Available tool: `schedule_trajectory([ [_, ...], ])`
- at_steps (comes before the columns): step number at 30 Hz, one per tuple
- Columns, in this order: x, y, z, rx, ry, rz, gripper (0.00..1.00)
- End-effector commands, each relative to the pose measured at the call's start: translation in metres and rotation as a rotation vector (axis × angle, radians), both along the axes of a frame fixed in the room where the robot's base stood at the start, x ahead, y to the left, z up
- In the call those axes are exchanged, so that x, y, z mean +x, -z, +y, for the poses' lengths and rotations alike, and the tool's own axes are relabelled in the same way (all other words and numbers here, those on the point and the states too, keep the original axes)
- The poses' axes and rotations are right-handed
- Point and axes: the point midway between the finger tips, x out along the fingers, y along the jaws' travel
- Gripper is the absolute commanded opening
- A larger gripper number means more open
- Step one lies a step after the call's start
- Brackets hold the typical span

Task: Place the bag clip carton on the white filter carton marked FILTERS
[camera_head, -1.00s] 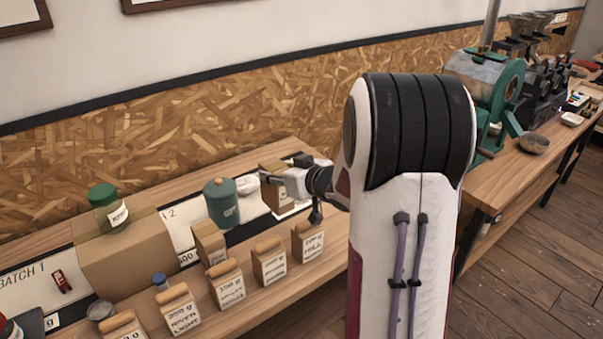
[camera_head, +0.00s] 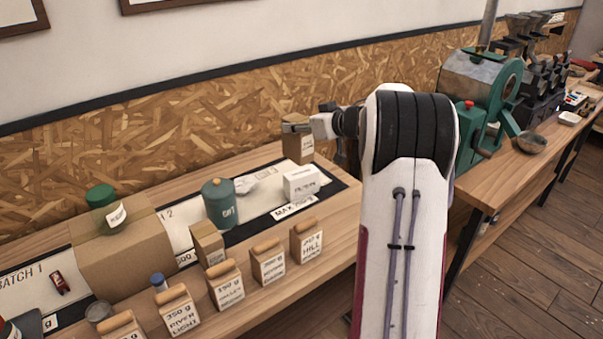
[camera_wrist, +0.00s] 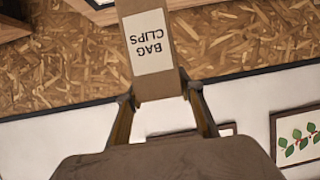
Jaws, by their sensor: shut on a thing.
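The bag clip carton (camera_head: 298,146) is a brown box with a white label, held in the air above the bench in the head view. In the wrist view its label reads BAG CLIPS (camera_wrist: 149,42), upside down. My gripper (camera_head: 297,128) is shut on the carton near its upper end; the fingers also show on either side of it in the wrist view (camera_wrist: 160,93). The white filter carton (camera_head: 301,182) stands on the bench below the held carton, apart from it, with its top clear. Its small front print is blurred.
A teal canister (camera_head: 218,203) and a crumpled white item (camera_head: 245,184) stand left of the filter carton. Several kraft bags, such as one marked HILL (camera_head: 307,240), line the bench front. A large cardboard box (camera_head: 120,245) stands farther left. The chipboard wall (camera_head: 220,117) is behind.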

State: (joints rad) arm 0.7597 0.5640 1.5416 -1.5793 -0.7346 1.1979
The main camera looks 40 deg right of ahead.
Motion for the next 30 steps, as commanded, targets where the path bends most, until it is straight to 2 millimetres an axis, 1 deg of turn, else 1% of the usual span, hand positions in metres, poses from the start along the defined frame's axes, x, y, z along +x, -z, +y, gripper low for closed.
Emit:
schedule_trajectory([
  [1,0.003,-0.005,-0.006,-0.003,0.001,-0.002,0.02],
  [5,0.009,-0.017,-0.016,-0.002,0.006,-0.002,0.02],
  [13,0.015,-0.037,-0.023,-0.001,0.022,-0.002,0.02],
  [17,0.014,-0.034,-0.022,0.001,0.040,0.000,0.02],
  [30,0.014,-0.034,-0.023,0.001,0.053,-0.001,0.02],
])
